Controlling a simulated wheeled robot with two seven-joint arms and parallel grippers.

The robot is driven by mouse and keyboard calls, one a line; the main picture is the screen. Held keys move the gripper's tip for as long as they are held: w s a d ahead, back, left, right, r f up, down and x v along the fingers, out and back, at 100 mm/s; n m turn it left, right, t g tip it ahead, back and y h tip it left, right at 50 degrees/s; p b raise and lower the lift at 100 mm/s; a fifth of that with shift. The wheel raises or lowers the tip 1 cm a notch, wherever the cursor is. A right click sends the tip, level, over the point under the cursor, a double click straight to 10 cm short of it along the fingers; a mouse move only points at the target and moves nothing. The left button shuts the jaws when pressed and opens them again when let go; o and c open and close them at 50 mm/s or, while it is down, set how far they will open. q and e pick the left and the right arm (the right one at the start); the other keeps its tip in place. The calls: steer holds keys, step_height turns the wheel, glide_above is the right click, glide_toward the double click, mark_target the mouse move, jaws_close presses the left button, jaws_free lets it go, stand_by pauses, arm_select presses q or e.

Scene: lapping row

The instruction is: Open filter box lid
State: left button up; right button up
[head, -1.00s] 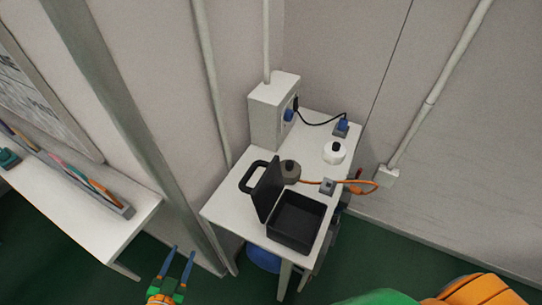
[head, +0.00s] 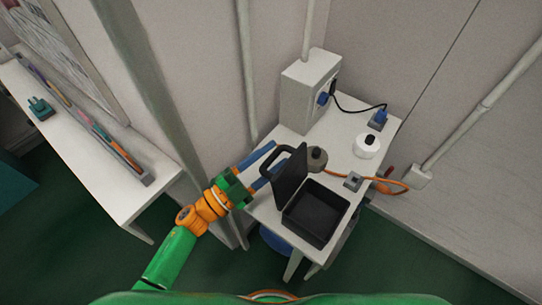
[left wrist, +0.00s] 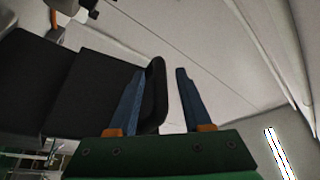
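The black filter box (head: 318,228) sits open near the front of the small white table. Its lid (head: 291,178) stands raised at the box's left side, with a looped handle (head: 284,151) at its free edge. The lid also shows dark in the left wrist view (left wrist: 85,95). My left gripper (head: 274,158) is open at the handle. In the left wrist view, the handle bar (left wrist: 155,95) lies between the blue fingers (left wrist: 157,85), close to the left one, with a gap to the other. I cannot tell whether it touches. My right gripper is out of view.
The small table (head: 335,155) also carries a grey cabinet (head: 309,92), a dark round knob-like object (head: 317,160), a white round container (head: 366,146) and an orange cable (head: 345,174). A post and pipes run along the wall. A long bench (head: 95,165) stands left.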

arm_select(q)
steer(key=c, duration=0.7)
stand_by(0.6)
